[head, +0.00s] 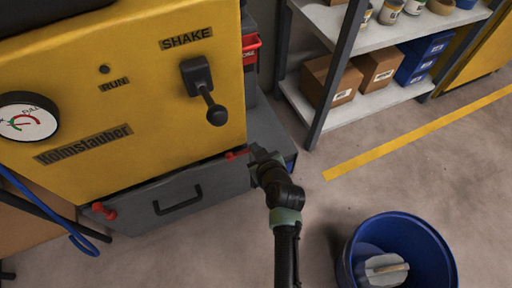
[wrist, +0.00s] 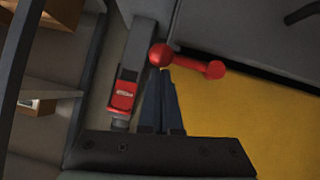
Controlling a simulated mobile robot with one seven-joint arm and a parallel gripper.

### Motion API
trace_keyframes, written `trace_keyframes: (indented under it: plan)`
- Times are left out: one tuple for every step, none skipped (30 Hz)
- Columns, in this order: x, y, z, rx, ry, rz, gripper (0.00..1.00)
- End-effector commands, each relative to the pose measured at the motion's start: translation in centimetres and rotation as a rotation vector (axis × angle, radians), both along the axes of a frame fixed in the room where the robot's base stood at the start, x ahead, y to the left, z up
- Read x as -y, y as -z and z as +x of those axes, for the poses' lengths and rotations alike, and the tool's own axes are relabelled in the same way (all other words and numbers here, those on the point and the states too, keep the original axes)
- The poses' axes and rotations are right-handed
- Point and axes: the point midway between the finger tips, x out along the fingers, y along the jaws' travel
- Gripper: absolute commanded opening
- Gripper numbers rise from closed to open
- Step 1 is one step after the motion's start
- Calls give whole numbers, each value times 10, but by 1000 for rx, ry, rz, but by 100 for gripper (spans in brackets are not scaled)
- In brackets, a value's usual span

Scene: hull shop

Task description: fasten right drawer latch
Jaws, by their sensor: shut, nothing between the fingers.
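The right drawer latch (head: 238,154) is a red handle at the upper right corner of the grey drawer (head: 185,196), under the yellow machine. In the head view it lies roughly level, and my gripper (head: 256,155) is at its right end. In the wrist view the latch (wrist: 190,62) shows as a red bar with round ends, just beyond the tips of my gripper (wrist: 160,74). The fingers are shut with nothing between them. I cannot tell whether they touch the latch. A second red latch (head: 103,211) is at the drawer's left end.
The yellow machine (head: 130,85) carries a black SHAKE lever (head: 203,90) and a gauge (head: 27,115). A blue bin (head: 440,240) stands on the floor at right. A shelf (head: 372,97) with boxes stands behind. A blue hose (head: 45,212) hangs at left.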

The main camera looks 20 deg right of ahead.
Motion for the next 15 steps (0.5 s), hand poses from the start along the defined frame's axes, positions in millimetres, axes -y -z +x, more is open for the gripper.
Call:
trace_keyframes:
  plan:
    - [1, 1, 0, 1, 0, 4, 0]
    - [1, 1, 0, 1, 1, 9, 0]
    - [1, 2, 0, 1, 1, 18, 0]
    - [2, 3, 0, 0, 1, 25, 0]
    - [2, 3, 0, 0, 1, 31, 0]
    - [2, 3, 0, -1, 1, 35, 0]
    - [2, 3, 0, -1, 1, 39, 0]
    - [2, 4, 0, -1, 1, 43, 0]
    - [2, 4, 0, -1, 1, 48, 0]
    - [3, 4, 0, -1, 1, 51, 0]
    - [3, 4, 0, -1, 1, 55, 0]
    - [3, 5, 0, -1, 0, 60, 0]
    - [3, 5, 0, -1, 0, 64, 0]
    - [3, 6, 0, -2, 0, 68, 0]
    - [3, 6, 0, -3, 0, 76, 0]
